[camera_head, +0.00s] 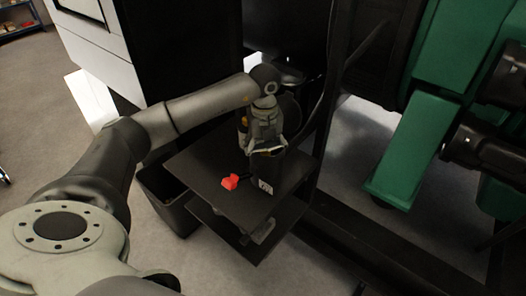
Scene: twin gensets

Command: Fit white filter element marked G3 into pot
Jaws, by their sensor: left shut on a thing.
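My left gripper (267,146) points down over a small dark shelf and is shut. A thin pale edge (268,152) shows between and under its fingers; it looks like the top of the white filter element, mostly hidden. Right below it stands a dark upright body (268,170), which looks like the pot, with a small white label (265,187) low on its front. The label is too small to read. I cannot tell how deep the pale piece sits in the dark body. My right gripper is not in view.
The dark shelf (205,170) also holds a red piece (230,182) with a dark stem, left of the pot. A dark bin (165,198) stands beside the shelf. A black frame post (335,90) and green machinery (415,145) stand to the right. Floor is open at far left.

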